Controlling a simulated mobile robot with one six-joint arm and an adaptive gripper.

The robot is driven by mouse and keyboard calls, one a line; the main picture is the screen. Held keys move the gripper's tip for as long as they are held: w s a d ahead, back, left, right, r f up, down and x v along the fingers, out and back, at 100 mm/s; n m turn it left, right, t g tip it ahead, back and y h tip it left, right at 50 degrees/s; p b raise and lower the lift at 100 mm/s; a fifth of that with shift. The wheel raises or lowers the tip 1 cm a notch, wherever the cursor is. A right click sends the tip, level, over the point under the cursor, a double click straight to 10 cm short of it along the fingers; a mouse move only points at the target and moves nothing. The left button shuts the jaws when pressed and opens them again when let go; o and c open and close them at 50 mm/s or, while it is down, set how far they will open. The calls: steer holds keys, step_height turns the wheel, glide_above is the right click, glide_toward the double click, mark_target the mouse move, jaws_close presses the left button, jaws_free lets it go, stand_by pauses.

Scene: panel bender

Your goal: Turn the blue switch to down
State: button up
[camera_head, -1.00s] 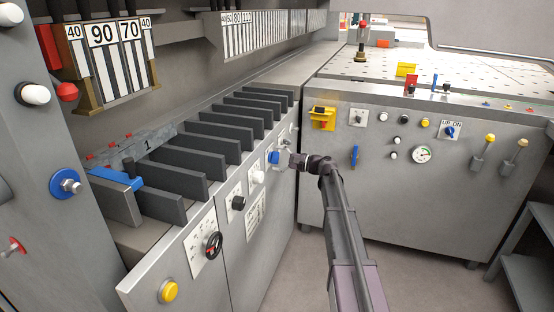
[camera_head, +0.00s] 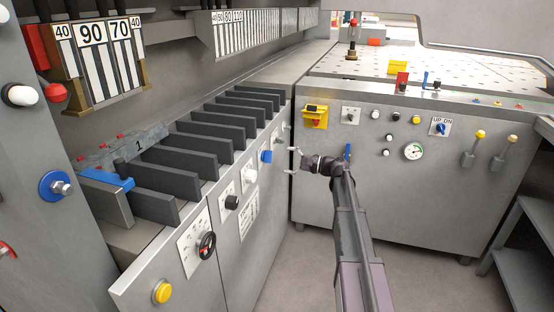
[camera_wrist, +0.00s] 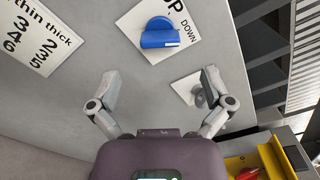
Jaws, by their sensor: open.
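The blue switch (camera_head: 266,156) is on the sloped front of the left-hand cabinet. In the wrist view the blue switch (camera_wrist: 158,40) sits on a white plate (camera_wrist: 185,45) marked DOWN, with part of another word cut off. Its bar lies across the picture, its right end near the word DOWN. My gripper (camera_head: 292,161) is open and empty, just right of the switch and apart from it. In the wrist view my gripper (camera_wrist: 160,80) has its fingers spread on both sides, with the switch beyond them.
A small grey knob (camera_wrist: 200,95) on its own plate lies close to the right finger. A white knob (camera_head: 249,175) and a black knob (camera_head: 231,202) are nearby on the same panel. A right-hand cabinet (camera_head: 370,195) stands behind my arm, with another blue switch (camera_head: 440,128).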

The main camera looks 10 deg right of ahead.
steer(key=shift+v, duration=2.6)
